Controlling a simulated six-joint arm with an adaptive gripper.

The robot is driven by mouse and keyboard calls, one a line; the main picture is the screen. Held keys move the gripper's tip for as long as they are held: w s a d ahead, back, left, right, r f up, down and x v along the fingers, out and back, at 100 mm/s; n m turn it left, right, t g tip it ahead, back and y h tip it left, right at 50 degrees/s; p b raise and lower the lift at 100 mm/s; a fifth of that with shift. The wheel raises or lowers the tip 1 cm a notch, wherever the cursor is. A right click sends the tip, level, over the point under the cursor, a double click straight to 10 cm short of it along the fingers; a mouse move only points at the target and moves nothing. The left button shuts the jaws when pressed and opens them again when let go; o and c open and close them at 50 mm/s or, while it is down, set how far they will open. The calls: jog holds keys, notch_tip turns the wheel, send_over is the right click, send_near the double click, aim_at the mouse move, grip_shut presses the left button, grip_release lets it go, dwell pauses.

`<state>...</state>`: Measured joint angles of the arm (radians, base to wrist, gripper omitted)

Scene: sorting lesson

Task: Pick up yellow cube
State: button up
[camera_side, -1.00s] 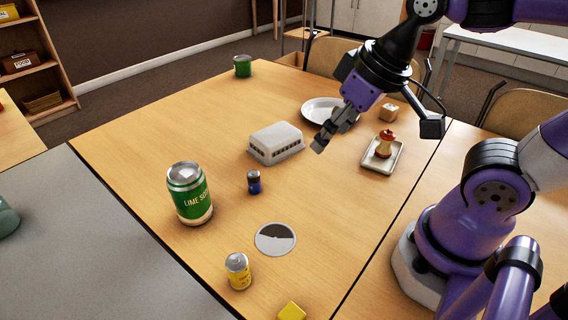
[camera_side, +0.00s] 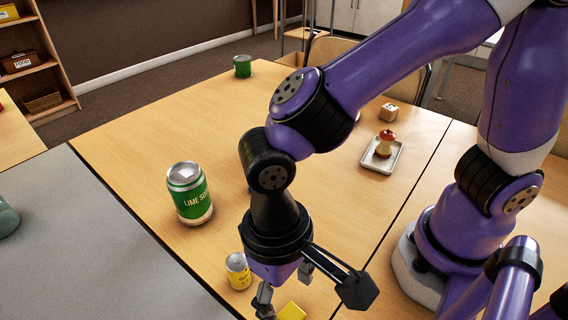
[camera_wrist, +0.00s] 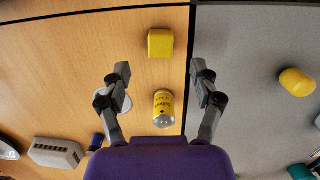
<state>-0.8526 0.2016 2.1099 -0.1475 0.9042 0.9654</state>
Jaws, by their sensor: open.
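The yellow cube (camera_side: 291,311) lies on the wooden table at the bottom edge of the side view, partly cut off by the frame. In the wrist view the yellow cube (camera_wrist: 160,43) sits beyond my fingertips, near the table's dark edge. My gripper (camera_side: 284,285) points down close to the cube in the side view. In the wrist view my gripper (camera_wrist: 160,72) is open and empty, its fingers spread apart. A yellow can (camera_wrist: 163,108) shows between the fingers in the wrist view; in the side view the yellow can (camera_side: 238,271) stands just left of my gripper.
A green lime soda can (camera_side: 190,194) stands to the left. A tray with an apple core (camera_side: 382,153) and a wooden die (camera_side: 389,112) are farther back. In the wrist view a grey surface (camera_wrist: 250,120) adjoins the table, with a yellow object (camera_wrist: 297,82) on it.

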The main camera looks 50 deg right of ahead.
aim_at(291, 314)
jog(key=f, duration=0.4)
jog(key=shift+s+f, duration=0.25)
jog(key=shift+s, duration=0.1)
jog(key=c, duration=1)
jog(key=shift+r, duration=0.1)
jog(key=shift+c, duration=0.2)
